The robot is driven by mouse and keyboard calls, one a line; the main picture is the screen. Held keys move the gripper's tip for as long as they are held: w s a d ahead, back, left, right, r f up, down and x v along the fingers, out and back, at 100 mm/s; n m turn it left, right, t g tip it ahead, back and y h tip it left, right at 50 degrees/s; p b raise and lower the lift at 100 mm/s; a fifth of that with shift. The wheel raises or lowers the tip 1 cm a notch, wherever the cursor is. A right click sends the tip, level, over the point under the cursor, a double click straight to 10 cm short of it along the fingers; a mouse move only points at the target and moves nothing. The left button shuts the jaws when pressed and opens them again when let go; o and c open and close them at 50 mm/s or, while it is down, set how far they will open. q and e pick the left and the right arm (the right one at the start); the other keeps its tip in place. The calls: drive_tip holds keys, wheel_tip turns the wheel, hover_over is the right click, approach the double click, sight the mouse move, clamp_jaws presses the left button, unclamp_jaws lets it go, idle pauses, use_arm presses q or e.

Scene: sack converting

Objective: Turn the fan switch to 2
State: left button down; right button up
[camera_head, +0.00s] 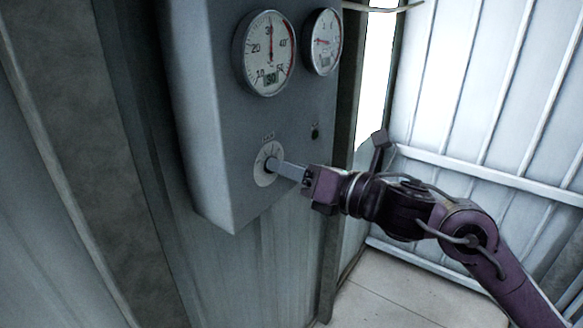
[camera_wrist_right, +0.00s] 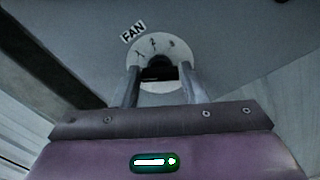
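The fan switch is a dark knob (camera_wrist_right: 158,68) on a round white dial plate (camera_wrist_right: 165,45) with small position marks around its upper edge. A FAN label (camera_wrist_right: 133,31) sits above it in the right wrist view. In the head view the dial (camera_head: 262,178) is low on the front of a grey box. My right gripper (camera_wrist_right: 159,72) has its fingers apart, one on each side of the knob, with tips close to the dial; firm contact cannot be told. In the head view the right gripper (camera_head: 273,165) covers the knob. Its pointer setting is unclear. My left gripper is out of view.
The grey control box (camera_head: 215,130) carries two round gauges, a larger one (camera_head: 268,55) and a smaller one (camera_head: 323,42), above the dial. A small dark button (camera_head: 315,131) is to the dial's right. Pale ribbed wall panels with rails (camera_head: 490,175) stand behind my arm.

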drive_tip(key=c, duration=0.5)
drive_tip(key=shift+m, duration=0.3)
drive_tip(key=m+p, duration=0.1)
drive_tip(key=m, duration=0.4)
drive_tip(key=m+p, duration=0.1)
drive_tip(key=m, duration=0.4)
drive_tip(key=m+p, duration=0.2)
drive_tip(key=m, duration=0.3)
drive_tip(key=shift+w+f, duration=0.1)
drive_tip(key=shift+f, duration=0.15)
